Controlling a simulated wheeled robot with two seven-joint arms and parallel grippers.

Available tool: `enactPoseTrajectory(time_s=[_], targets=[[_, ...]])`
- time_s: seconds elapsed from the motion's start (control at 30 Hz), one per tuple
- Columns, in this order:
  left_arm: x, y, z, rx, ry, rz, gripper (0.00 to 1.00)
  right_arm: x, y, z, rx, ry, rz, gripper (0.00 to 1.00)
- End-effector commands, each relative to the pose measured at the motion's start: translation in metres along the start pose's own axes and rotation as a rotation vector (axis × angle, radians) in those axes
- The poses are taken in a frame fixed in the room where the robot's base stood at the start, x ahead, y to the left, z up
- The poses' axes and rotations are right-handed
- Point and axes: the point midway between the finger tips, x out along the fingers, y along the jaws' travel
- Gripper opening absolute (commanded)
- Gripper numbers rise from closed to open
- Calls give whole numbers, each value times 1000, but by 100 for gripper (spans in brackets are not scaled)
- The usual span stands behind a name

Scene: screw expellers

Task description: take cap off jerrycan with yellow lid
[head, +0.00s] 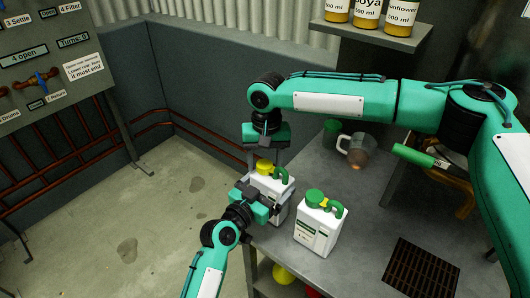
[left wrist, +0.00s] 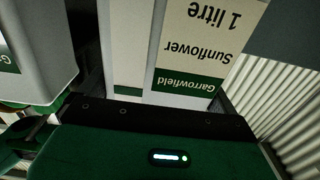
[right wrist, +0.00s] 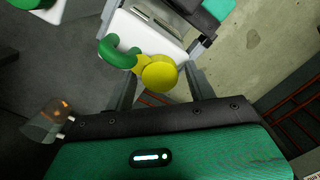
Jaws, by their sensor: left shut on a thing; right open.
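The jerrycan with the yellow lid (head: 282,188) stands upright at the left edge of the grey table in the head view. Its yellow cap (head: 264,167) is on top beside a green handle; the cap also shows in the right wrist view (right wrist: 160,73). My left gripper (head: 262,200) is shut on the jerrycan's body, and its label reads Garrowfield Sunflower 1 litre in the left wrist view (left wrist: 190,50). My right gripper (head: 265,150) is open above the cap, pointing down. In the right wrist view its fingers (right wrist: 160,90) lie on either side of the cap.
A second white jerrycan (head: 315,232) with a green lid stands to the right, close by. A clear jug (head: 356,150) and a green container (head: 332,127) are farther back. A dark grate (head: 420,272) lies at the table's front right. A bottle shelf (head: 375,35) is above.

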Motion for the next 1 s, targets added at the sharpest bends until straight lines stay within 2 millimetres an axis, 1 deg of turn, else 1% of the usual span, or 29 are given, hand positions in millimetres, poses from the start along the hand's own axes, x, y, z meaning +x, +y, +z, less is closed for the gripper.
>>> enactPoseTrajectory(time_s=[0.03,0.2,0.23,0.43,0.47,0.53,0.57,0.63,0.67,0.9,1.0], targets=[[0,0,4,0,-9,1,31,1,0,0,0,0,0,55],[0,0,4,0,-8,1,31,1,0,0,0,0,0,55],[0,0,4,0,-8,1,31,1,0,0,0,0,0,54],[0,0,4,0,-8,1,31,1,0,0,0,0,0,14],[0,0,4,0,-8,1,31,1,0,0,0,0,0,10],[0,0,4,0,-8,1,31,1,0,0,0,0,0,10],[0,0,4,0,-8,1,31,1,0,0,0,0,0,43],[0,0,4,0,-8,1,31,1,0,0,-1,0,0,57],[0,0,4,0,-8,1,31,1,0,0,-1,0,0,59],[0,0,4,0,-8,1,31,0,0,0,-1,0,0,59],[0,0,4,0,-8,1,31,-6,0,0,0,1,0,59]])
